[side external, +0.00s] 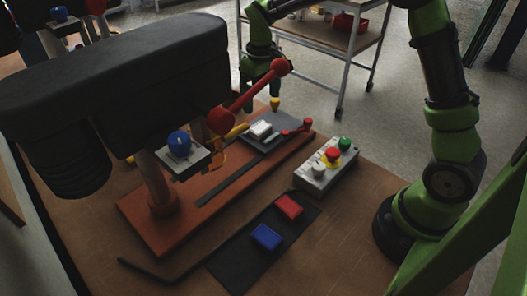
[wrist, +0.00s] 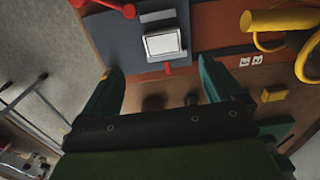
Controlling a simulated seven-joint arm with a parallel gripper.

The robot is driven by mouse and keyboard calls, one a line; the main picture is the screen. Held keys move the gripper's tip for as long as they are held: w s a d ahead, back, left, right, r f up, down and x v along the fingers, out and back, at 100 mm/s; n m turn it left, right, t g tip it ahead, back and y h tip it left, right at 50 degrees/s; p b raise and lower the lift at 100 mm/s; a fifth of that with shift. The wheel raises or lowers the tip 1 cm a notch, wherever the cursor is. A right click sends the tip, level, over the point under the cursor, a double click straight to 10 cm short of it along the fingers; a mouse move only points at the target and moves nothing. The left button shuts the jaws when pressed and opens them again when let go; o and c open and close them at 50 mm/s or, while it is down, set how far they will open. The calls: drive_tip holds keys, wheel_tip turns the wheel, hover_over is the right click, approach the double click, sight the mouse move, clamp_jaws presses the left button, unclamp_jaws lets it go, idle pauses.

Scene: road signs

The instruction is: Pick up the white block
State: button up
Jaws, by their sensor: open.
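The white block (side external: 261,129) lies on a grey plate (side external: 275,128) at the far end of the orange-red machine base. In the wrist view the white block (wrist: 163,43) shows near the top middle, its pale upper face toward the camera. My gripper (side external: 261,100) is above and behind the block in the side view, apart from it. In the wrist view my gripper (wrist: 160,66) has its two teal fingers spread wide, with nothing between them. The block lies beyond the fingertips there, roughly centred between them.
A red-knobbed lever (side external: 250,93) rises close to my gripper. A red handle (side external: 298,128) lies beside the plate. A button box (side external: 326,171) stands to the right. Red (side external: 289,206) and blue (side external: 266,237) blocks lie on a black mat. A yellow part (wrist: 290,20) sits right of the block.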

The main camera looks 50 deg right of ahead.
sight(260, 127)
drive_tip(key=f, duration=0.9)
drive_tip(key=shift+a, duration=0.2)
drive_tip(key=shift+c, duration=0.2)
drive_tip(key=c, duration=1.2)
